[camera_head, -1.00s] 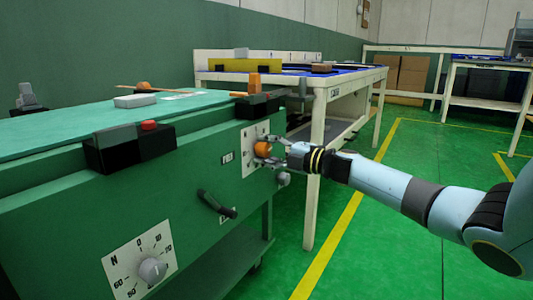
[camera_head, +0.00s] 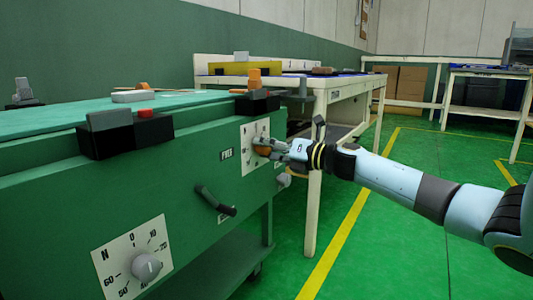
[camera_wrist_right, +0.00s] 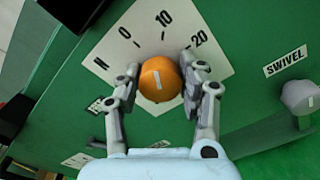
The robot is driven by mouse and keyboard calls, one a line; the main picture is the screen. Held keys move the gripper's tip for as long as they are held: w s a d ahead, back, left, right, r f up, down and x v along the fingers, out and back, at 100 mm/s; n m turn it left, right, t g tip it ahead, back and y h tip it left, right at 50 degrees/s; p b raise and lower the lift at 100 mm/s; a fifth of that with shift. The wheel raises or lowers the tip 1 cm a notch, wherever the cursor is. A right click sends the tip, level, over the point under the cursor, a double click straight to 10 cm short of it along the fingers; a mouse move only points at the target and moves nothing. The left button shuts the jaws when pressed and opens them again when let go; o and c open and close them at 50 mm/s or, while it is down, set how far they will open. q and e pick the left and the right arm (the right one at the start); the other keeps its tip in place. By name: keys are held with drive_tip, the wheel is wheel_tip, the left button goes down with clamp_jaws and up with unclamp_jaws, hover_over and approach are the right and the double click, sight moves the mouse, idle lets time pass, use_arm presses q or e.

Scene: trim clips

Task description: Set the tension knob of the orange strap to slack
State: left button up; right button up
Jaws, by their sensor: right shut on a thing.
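The orange knob (camera_head: 262,149) sits on a white dial plate (camera_head: 247,158) on the green machine's front panel. In the right wrist view the knob (camera_wrist_right: 165,90) bears a short white mark, and the plate around it (camera_wrist_right: 118,62) reads N, 0, 10, 20. The mark runs nearly up and down in that view, its upper end leaning toward the side of 0 and 10. My right gripper (camera_wrist_right: 160,72) is shut on the knob, one finger on each side. My left gripper is not in view.
A grey knob (camera_head: 147,267) on a second numbered dial is at lower left. A black lever (camera_head: 216,202) juts out between the dials. A grey knob (camera_wrist_right: 298,97) beside a SWIVEL label is right of the orange one. Black blocks sit along the machine's top edge.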

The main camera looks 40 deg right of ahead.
drive_tip(key=n, duration=0.1)
drive_tip(key=n+b, duration=0.1)
drive_tip(key=shift+f+n, duration=0.35)
drive_tip(key=shift+n, duration=0.05)
drive_tip(key=shift+s+r+n+b, duration=0.1)
drive_tip(key=shift+n+b, duration=0.75)
drive_tip(key=shift+n, duration=0.25)
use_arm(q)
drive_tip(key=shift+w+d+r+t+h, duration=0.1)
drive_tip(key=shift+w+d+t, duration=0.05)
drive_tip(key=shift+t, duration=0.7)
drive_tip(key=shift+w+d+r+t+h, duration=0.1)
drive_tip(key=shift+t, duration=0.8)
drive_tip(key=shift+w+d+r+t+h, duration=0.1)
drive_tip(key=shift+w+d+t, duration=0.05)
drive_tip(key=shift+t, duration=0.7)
use_arm(e)
drive_tip(key=shift+r+n, duration=0.1)
drive_tip(key=shift+n, duration=0.4)
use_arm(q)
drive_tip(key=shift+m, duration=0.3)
use_arm(e)
drive_tip(key=o, duration=1.2)
drive_tip(key=shift+r, duration=0.1)
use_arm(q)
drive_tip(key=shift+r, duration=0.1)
